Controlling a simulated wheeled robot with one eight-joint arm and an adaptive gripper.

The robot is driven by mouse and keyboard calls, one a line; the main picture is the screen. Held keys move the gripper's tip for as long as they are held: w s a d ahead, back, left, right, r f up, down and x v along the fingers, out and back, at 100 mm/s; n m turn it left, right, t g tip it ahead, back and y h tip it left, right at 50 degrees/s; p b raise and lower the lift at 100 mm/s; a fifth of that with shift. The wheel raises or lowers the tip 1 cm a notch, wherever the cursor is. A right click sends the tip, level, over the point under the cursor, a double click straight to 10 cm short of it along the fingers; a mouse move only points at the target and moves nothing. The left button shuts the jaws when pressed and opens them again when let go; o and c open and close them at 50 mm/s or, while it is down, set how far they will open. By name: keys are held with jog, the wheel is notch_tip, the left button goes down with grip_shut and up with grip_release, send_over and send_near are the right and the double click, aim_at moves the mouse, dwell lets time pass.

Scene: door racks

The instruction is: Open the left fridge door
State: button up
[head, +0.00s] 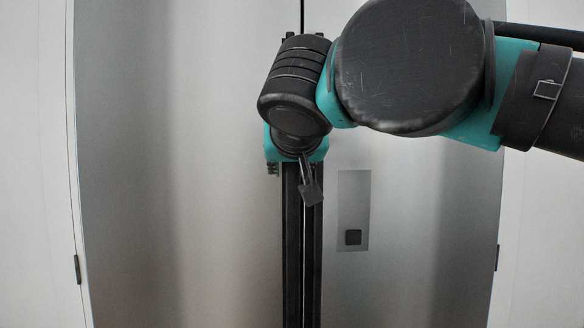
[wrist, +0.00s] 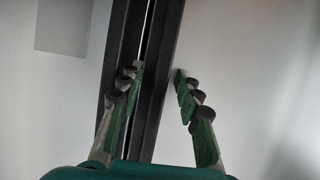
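The left fridge door (head: 170,190) is a grey metal panel, closed against the right door (head: 430,220). Two dark vertical handle bars run side by side at the middle seam; the left door's bar (head: 291,260) is the left one. In the wrist view the sides look swapped, and that bar (wrist: 166,45) is on the right. My gripper (wrist: 157,72) is open, its green-padded fingers spread on either side of this bar. Contact cannot be told. In the head view my wrist hides the upper bars, and only one finger of my gripper (head: 311,190) shows.
The right door carries a grey dispenser panel (head: 353,205) with a small dark square, which also shows in the wrist view (wrist: 63,27). Pale walls or cabinet sides (head: 35,170) flank the fridge, with small dark fittings at its edges. The left door's front is clear.

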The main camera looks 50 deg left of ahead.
grip_shut()
dwell(0.5)
